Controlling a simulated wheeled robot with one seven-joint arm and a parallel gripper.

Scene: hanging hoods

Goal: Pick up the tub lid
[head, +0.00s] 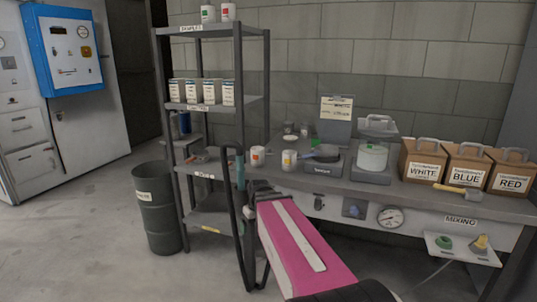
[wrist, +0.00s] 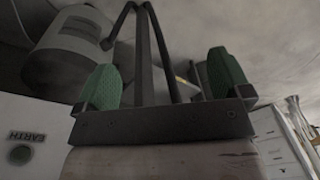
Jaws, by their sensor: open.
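In the head view a pale round disc (head: 289,138), possibly the tub lid, lies at the back of the bench, left of centre; it is too small to be sure. A white tub (head: 372,158) stands on a grey base, with a grey handled piece (head: 378,125) above it. I cannot tell whether that piece is a lid. My gripper (wrist: 165,80) is open, its two green pads wide apart, with nothing held between them.
The dark shelf rack (head: 239,110) stands close to my arm. Boxes marked WHITE (head: 423,171), BLUE (head: 466,178) and RED (head: 513,184) fill the bench's right. A small pan (head: 324,153) sits on a scale. A dark drum (head: 159,220) stands on the floor at left.

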